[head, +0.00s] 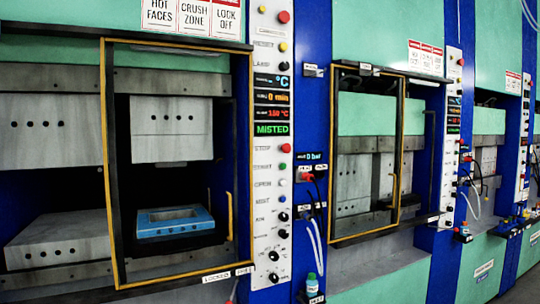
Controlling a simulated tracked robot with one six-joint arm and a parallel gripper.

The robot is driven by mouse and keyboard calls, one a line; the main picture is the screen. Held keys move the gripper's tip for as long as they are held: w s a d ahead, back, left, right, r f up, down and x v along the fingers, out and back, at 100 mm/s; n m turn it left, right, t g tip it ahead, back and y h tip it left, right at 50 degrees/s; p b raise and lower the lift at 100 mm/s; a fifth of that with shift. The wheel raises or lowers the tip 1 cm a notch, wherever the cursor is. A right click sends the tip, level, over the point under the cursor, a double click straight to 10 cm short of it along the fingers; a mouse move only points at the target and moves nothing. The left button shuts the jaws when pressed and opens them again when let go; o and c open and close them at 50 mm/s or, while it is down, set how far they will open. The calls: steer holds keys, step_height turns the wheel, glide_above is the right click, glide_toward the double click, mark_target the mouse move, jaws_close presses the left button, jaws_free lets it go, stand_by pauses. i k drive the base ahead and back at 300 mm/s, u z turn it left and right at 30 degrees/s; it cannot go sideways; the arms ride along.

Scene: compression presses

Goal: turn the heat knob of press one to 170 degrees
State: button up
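The nearest press (55,125) fills the left of the head view; I cannot read a press number on it. Its white control panel (262,205) stands upright on a blue column to its right. Black knobs sit low on this panel, among them an upper one (283,217) and two larger ones, one (273,256) above the other (273,278). I cannot tell which is the heat knob, and their pointer angles are too small to read. A red display line (271,113) seems to read about 150 °C. My gripper is not in view.
A yellow-edged guard frame (107,160) with a yellow handle (229,215) stands across the press front. A blue mould (175,222) lies inside. Right of the panel are a red-handled valve (306,177), pale hoses (316,245) and a bottle (312,286). More presses line the right.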

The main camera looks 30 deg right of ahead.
mark_target(274, 256)
steer(key=k, duration=1.35)
steer(key=z, duration=0.55)
steer(key=i, duration=1.75)
steer(key=u, duration=0.75)
steer(key=i, duration=0.5)
steer(key=u, duration=0.3)
